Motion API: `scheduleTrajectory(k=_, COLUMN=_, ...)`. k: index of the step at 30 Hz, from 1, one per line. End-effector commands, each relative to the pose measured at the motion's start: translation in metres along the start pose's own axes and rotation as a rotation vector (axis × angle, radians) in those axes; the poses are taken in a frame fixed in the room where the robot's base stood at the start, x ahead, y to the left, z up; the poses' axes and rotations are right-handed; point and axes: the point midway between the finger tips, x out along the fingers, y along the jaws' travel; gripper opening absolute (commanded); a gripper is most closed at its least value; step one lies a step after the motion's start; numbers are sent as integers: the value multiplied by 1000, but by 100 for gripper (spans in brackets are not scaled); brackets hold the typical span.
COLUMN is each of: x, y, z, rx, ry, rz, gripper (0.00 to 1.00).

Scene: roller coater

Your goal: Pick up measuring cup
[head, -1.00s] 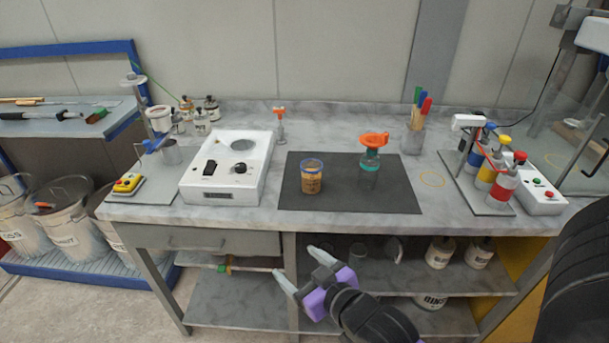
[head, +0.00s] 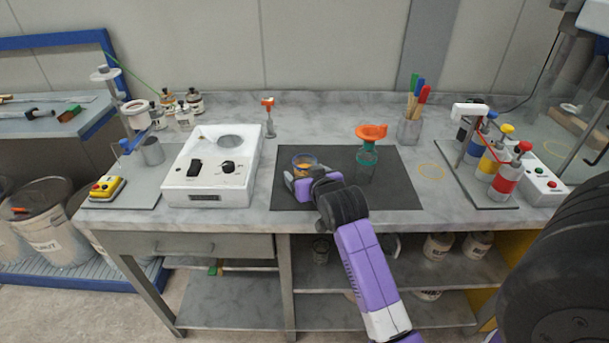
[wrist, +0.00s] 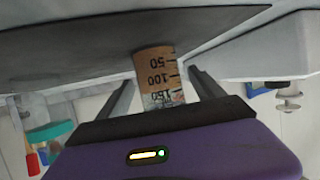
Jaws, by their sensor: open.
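A white device (head: 212,172) is to the left. A pen holder (head: 409,129) and a rack of coloured bottles (head: 490,165) are further right.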

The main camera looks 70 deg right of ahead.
Motion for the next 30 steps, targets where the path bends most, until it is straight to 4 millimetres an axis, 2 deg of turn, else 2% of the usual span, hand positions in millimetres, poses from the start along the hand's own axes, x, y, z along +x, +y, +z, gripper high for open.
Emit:
scheduleTrajectory(k=7, x=34, y=1, z=-5, rx=1, ry=1, rz=1, gripper=77)
scheduleTrajectory(k=17, x=41, y=0, z=-4, rx=-1, ry=1, rz=0, gripper=77)
scheduleTrajectory(k=28, x=40, y=0, z=-4, rx=-1, ry=1, rz=0, gripper=7)
scheduleTrajectory(k=30, x=40, y=0, z=-4, rx=-1, ry=3, rz=0, gripper=3)
